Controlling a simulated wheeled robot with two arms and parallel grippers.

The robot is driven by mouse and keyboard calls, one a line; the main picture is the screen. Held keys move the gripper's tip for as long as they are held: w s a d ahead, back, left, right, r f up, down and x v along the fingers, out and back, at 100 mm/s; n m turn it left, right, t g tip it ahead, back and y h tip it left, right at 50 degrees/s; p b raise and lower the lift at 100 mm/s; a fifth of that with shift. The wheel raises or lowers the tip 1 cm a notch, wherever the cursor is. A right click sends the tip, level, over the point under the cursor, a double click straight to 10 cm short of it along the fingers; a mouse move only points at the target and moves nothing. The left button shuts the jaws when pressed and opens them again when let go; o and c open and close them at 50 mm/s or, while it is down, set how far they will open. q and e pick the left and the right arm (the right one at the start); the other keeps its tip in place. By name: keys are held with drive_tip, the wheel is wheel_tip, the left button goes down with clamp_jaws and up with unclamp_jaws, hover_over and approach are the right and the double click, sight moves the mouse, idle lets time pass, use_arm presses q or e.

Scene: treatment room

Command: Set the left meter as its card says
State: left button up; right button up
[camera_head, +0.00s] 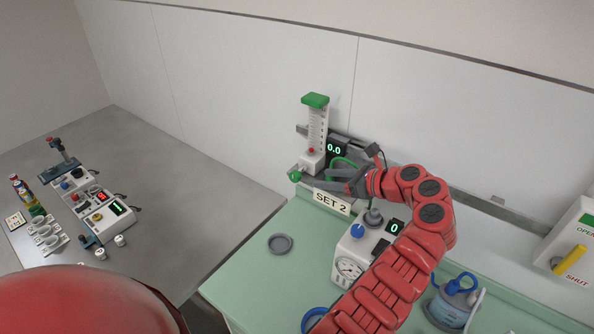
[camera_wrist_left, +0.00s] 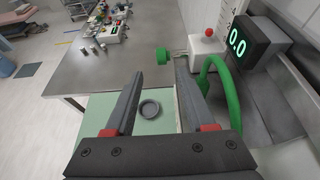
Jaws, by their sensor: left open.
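The left meter (camera_head: 316,138) is a clear upright tube with a green cap and a red float low in the tube. Its green knob (camera_head: 295,176) sticks out at the base and also shows in the wrist view (camera_wrist_left: 163,56). Its display (camera_head: 334,149) reads 0.0, also in the wrist view (camera_wrist_left: 238,41). The card (camera_head: 331,203) below says SET 2. My left gripper (camera_head: 316,178) is open and empty; in the wrist view its fingertips (camera_wrist_left: 160,68) point at the knob, which appears between and just beyond them. My right gripper is not in view.
A green hose (camera_wrist_left: 222,92) curves beside the right finger. A white gauge unit (camera_head: 350,262) with a blue knob and a display reading 0 stands below my arm. A grey round dish (camera_head: 281,243) lies on the green counter (camera_head: 250,285). A yellow lever box (camera_head: 570,250) is at right.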

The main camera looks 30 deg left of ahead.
sight(299, 175)
use_arm(q)
drive_tip(key=p+x, duration=0.3)
drive_tip(key=x, duration=0.7)
drive_tip(key=shift+w+a, duration=0.15)
drive_tip(key=shift+w+a+f, duration=0.15)
drive_tip(key=shift+a+f, duration=0.2)
drive_tip(key=shift+a, duration=0.1)
clamp_jaws()
